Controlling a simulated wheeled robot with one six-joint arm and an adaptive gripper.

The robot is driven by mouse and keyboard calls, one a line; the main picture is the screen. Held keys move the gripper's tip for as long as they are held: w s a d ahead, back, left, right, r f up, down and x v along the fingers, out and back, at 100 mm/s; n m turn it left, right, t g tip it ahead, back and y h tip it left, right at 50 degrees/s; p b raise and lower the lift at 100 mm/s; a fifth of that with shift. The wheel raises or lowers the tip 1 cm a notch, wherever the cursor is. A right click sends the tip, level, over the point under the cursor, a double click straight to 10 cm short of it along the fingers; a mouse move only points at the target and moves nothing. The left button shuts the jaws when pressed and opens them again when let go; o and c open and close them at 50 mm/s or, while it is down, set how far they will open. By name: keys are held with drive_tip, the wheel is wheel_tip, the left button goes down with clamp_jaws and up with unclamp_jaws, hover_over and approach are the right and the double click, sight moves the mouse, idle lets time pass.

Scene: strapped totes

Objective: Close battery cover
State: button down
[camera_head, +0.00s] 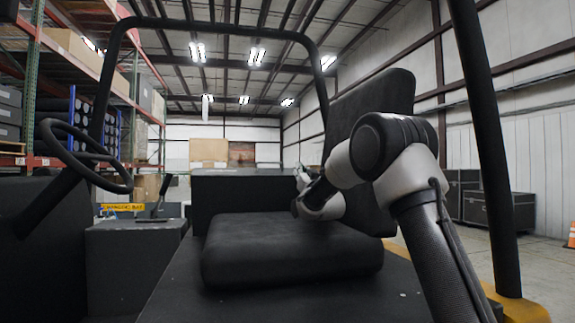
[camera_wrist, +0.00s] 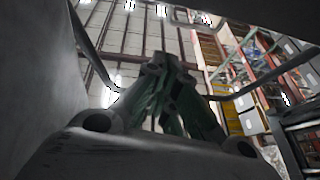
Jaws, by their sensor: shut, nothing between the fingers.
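A black seat cushion (camera_head: 290,248) lies on a dark deck (camera_head: 285,302) of a vehicle, with its tilted black backrest (camera_head: 372,105) at the right. I cannot tell which panel is the battery cover; it may be the deck under the seat. My gripper (camera_head: 301,172) is above the far side of the cushion, left of the backrest, partly hidden by my own arm. In the wrist view my gripper (camera_wrist: 165,62) points up towards the ceiling, its fingers together and empty. Contact with the seat cannot be made out.
A steering wheel (camera_head: 85,155) is at the left, and a dark overhead frame (camera_head: 215,27) arches over the seat. A dark post (camera_head: 485,140) stands close at the right. A dark box-like panel (camera_head: 240,175) rises behind the cushion. Racks and cases are farther away.

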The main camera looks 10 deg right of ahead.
wheel_tip(320, 180, up, 4)
hover_over(286, 175)
drive_tip(key=s, duration=0.4)
drive_tip(key=w, duration=0.4)
drive_tip(key=shift+w+d+f, duration=0.1)
drive_tip(key=shift+f, duration=0.3)
